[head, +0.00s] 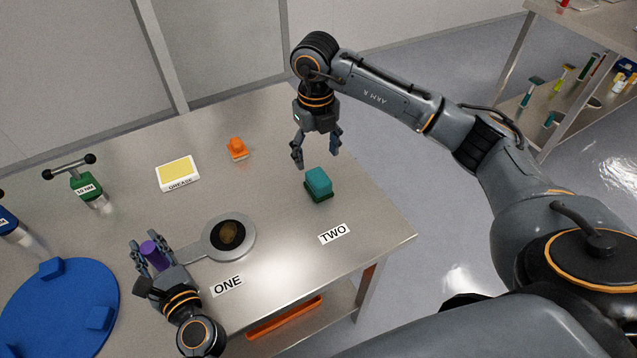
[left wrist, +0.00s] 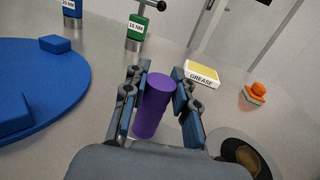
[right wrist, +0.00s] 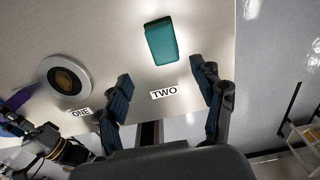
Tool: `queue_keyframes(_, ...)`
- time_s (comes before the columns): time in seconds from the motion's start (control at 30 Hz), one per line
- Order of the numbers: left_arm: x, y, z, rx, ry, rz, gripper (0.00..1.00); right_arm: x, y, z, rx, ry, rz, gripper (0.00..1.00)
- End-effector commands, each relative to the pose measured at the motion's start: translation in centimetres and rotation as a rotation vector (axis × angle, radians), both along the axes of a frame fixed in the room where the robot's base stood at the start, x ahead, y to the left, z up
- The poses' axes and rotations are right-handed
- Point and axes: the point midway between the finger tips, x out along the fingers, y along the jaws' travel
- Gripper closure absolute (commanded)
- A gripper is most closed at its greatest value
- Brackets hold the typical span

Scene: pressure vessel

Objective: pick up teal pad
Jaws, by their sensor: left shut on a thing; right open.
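The teal pad (head: 319,181) is a small block on a dark green base, lying on the metal table near the TWO label. In the right wrist view the teal pad (right wrist: 162,40) lies ahead of the fingers, apart from them. My right gripper (head: 316,152) is open and empty, just above and behind the pad in the head view; its fingers also show in the right wrist view (right wrist: 164,88). My left gripper (head: 150,253) is shut on a purple cylinder (left wrist: 153,106), beside the round plate.
A round steel plate (head: 250,243) with a dark centre stands near the ONE label (head: 227,285). A grease box (head: 178,174), an orange-handled item (head: 237,149), green tool (head: 86,186) and blue disc (head: 60,325) are left. Clear table surrounds the pad.

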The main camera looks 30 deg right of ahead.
Motion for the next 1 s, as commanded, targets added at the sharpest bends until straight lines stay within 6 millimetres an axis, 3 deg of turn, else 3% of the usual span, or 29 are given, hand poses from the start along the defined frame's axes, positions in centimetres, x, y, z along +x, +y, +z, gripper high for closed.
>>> queue_keyframes(0.2, 0.0, 0.0, 0.0, 0.000, 0.000, 0.000, 1.00, 0.0, 0.1, -3.7, 0.005, 0.003, -0.001, 0.32)
queue_keyframes(0.47, 0.0, 0.0, 0.0, 0.000, 0.000, -0.001, 1.00, 0.1, -0.1, -5.3, 0.006, 0.002, -0.002, 0.32)
queue_keyframes(0.73, 0.0, 0.0, 0.0, 0.000, 0.000, 0.000, 1.00, 0.4, -0.7, -9.1, 0.007, 0.003, -0.003, 0.32)
queue_keyframes(1.0, 0.0, 0.0, 0.0, 0.000, 0.000, 0.000, 1.00, 0.5, -0.7, -9.8, 0.007, -0.001, -0.001, 0.32)
